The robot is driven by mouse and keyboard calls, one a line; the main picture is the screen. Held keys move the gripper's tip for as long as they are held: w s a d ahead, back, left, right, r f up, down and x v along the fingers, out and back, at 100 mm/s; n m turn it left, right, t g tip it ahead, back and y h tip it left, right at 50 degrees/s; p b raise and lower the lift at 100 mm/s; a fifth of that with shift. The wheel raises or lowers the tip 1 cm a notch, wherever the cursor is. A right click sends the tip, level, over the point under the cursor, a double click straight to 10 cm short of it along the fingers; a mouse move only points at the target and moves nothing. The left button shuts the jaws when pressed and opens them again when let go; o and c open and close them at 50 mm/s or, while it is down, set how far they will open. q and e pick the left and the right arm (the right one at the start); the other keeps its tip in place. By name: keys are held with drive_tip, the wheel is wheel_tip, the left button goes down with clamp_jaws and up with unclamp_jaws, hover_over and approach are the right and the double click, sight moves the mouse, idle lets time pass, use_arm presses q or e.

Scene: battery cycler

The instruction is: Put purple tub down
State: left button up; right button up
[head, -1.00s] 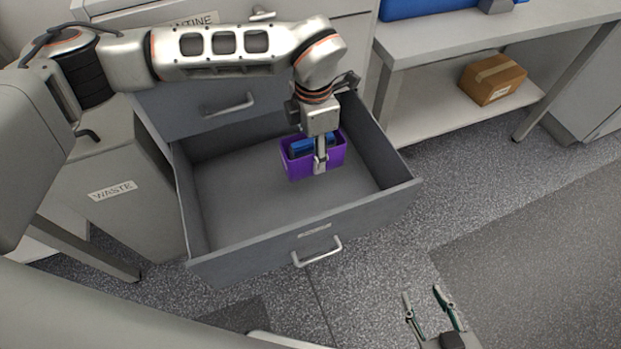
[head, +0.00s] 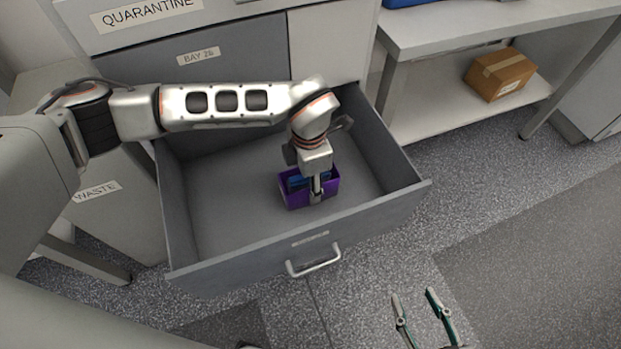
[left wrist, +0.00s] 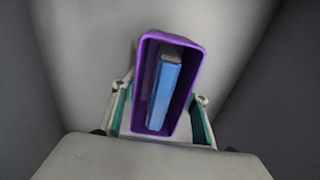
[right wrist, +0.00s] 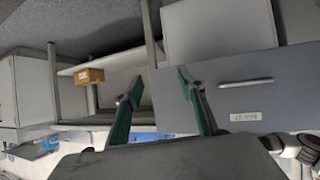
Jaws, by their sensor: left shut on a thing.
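The purple tub (head: 295,199) is inside the open grey drawer (head: 225,215), right of its middle. It holds a blue block (head: 297,184). In the left wrist view the tub (left wrist: 187,46) is upright with the blue block (left wrist: 163,92) lying in it. My left gripper (head: 317,193) is shut on the tub, with fingers on both sides in the left wrist view. I cannot tell whether the tub's base touches the drawer floor. My right gripper (head: 415,298) is open and empty, outside the drawer at the lower right; it also shows in the right wrist view (right wrist: 158,85).
The drawer's front wall and handle (head: 314,262) stand between the tub and the floor. The drawer floor left of the tub is clear. A cardboard box (head: 500,73) sits on the bench's lower shelf.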

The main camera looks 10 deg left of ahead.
use_arm(q)
drive_tip(key=shift+w+r, duration=0.15)
drive_tip(key=shift+r, duration=0.05)
use_arm(e)
drive_tip(key=shift+w+a+r, duration=0.15)
drive_tip(key=shift+w+r, duration=0.3)
drive_tip(key=shift+r, duration=0.05)
drive_tip(key=shift+f, duration=0.1)
use_arm(q)
drive_tip(key=o, duration=1.4)
drive_tip(key=shift+f, duration=0.15)
use_arm(e)
drive_tip(key=shift+s+f, duration=0.2)
drive_tip(key=shift+s, duration=0.05)
drive_tip(key=shift+d+f, duration=0.1)
drive_tip(key=shift+d, duration=0.1)
